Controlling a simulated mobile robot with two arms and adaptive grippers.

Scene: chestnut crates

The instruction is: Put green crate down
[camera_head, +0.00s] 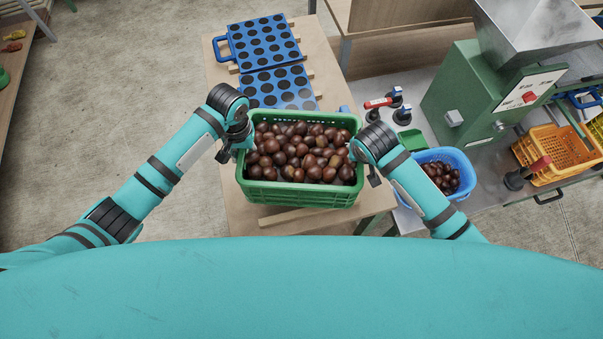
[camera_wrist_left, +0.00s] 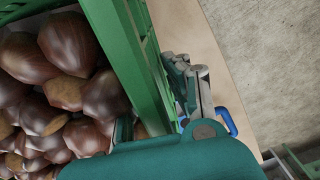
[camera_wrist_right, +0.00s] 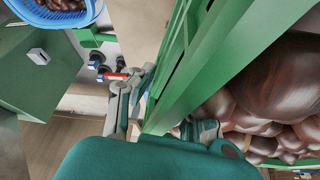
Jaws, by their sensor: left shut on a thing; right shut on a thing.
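The green crate (camera_head: 300,192), full of brown chestnuts (camera_head: 303,152), is over the near part of the wooden table. I cannot tell whether its base touches the table. My left gripper (camera_head: 240,140) is shut on the crate's left wall; the left wrist view shows that wall (camera_wrist_left: 140,60) between its fingers. My right gripper (camera_head: 360,152) is shut on the right wall, which shows in the right wrist view (camera_wrist_right: 195,75) with one finger on each side. The crate looks roughly level.
The wooden table (camera_head: 220,85) holds blue trays with round holes (camera_head: 262,42) behind the crate. To the right are a blue basin of chestnuts (camera_head: 462,165), clamps (camera_head: 390,100), a green machine (camera_head: 470,95) and an orange crate (camera_head: 550,150). Open floor lies left.

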